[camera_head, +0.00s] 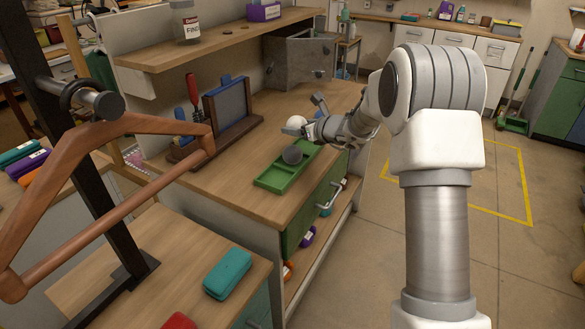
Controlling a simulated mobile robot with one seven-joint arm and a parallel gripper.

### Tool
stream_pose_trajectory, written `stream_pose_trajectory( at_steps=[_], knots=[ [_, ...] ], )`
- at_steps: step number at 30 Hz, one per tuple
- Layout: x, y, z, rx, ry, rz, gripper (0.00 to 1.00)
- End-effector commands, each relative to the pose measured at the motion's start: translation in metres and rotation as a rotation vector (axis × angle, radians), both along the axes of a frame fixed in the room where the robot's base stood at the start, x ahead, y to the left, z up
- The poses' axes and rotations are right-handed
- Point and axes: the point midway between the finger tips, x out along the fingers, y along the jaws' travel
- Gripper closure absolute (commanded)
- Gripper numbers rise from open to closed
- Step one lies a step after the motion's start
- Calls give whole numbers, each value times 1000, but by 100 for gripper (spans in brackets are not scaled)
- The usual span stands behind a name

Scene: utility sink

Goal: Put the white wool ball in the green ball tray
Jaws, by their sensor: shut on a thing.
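The near part of the tray looks empty. The white wool ball (296,120) is just beyond the far end of the tray, at my gripper (301,129). My gripper reaches in from the right and is shut on the white ball, which appears held above the bench. The fingers are small in this view and partly hide the ball's lower side.
A wooden rack with a dark panel (228,105) and a red-handled tool (193,90) stand left of the tray. A grey metal box (298,60) is behind. A raised shelf (215,40) runs along the back. The bench between rack and tray is clear.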

Motion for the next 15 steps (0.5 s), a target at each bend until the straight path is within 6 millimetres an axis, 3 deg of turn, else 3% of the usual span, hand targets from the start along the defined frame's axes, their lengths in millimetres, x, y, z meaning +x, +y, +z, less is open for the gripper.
stream_pose_trajectory(
  at_steps=[3,8,11,15],
  knots=[
    [17,0,4,-1,-2,-9,80],
    [26,1,8,-1,1,-16,80],
    [21,6,3,1,2,-17,80],
    [-1,21,-14,2,5,-14,80]
  ],
)
